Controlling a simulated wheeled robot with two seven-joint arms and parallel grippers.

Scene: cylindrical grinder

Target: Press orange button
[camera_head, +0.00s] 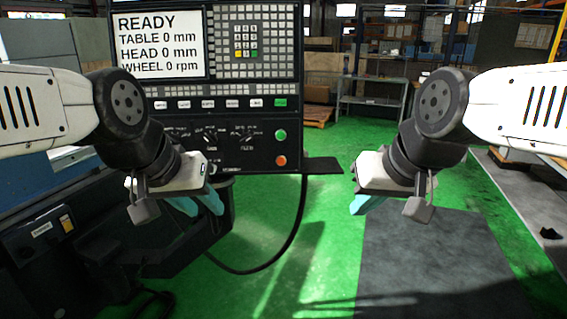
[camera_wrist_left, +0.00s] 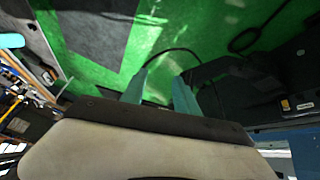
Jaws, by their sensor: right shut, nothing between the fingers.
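The orange button (camera_head: 281,160) is a round button low on the right side of the black control panel (camera_head: 240,160). A green button (camera_head: 281,135) sits just above it. My left gripper (camera_head: 206,206) is to the left of and below the orange button, apart from the panel. Its two teal fingers stand apart with nothing between them in the left wrist view (camera_wrist_left: 162,78). My right gripper (camera_head: 368,205) is to the right of the panel, shut and empty. The orange button cannot be made out in the left wrist view.
The panel's screen (camera_head: 160,45) reads READY with zero values. A small black shelf (camera_head: 323,166) juts out at the panel's lower right. A black cable (camera_head: 290,235) hangs below. A machine box (camera_head: 40,235) with a small round button is at lower left. Green floor is open between the arms.

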